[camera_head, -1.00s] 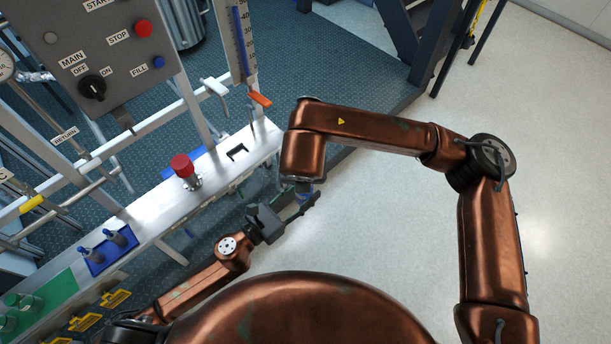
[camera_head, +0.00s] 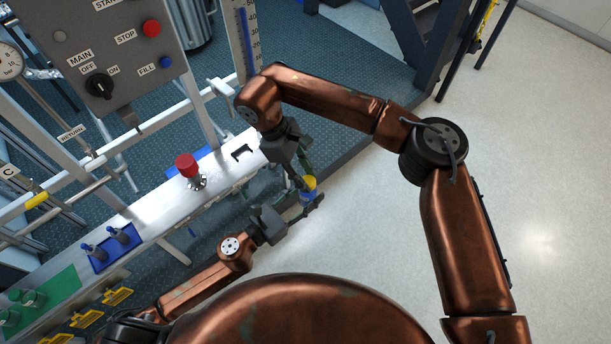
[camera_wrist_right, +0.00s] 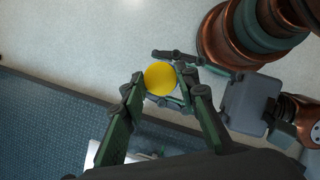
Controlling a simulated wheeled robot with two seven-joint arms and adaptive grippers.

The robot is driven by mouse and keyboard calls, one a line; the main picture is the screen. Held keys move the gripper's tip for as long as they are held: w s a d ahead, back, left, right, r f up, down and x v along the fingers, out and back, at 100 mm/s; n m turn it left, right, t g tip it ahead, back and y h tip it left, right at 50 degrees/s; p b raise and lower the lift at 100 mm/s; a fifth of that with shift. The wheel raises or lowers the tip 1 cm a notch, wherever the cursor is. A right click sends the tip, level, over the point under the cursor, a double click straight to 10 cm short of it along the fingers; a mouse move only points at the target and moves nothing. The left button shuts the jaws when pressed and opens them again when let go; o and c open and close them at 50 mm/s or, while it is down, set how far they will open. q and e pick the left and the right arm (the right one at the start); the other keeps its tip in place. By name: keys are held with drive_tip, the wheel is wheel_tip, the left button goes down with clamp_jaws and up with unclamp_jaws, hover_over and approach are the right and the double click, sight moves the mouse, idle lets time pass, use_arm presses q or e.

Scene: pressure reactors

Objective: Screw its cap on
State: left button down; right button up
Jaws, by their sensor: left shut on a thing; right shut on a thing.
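A small container with a blue body (camera_head: 308,194) and a yellow cap (camera_head: 309,182) stands out over the floor, right of the bench. My left gripper (camera_head: 305,205) is shut on the blue body. My right gripper (camera_head: 304,180) reaches down from above, shut on the yellow cap, which is on top of the body. In the right wrist view the round yellow cap (camera_wrist_right: 160,78) sits between the fingertips of the right gripper (camera_wrist_right: 162,84), and a left gripper finger shows just beyond it. The blue body is hidden there. I cannot tell how tight the cap is.
The floor to the right is clear.

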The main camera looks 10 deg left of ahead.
drive_tip(key=shift+a, duration=0.1)
drive_tip(key=o, duration=0.7)
drive_tip(key=shift+o, duration=0.2)
drive_tip(key=shift+r, duration=2.3)
drive_tip(key=shift+c, duration=0.2)
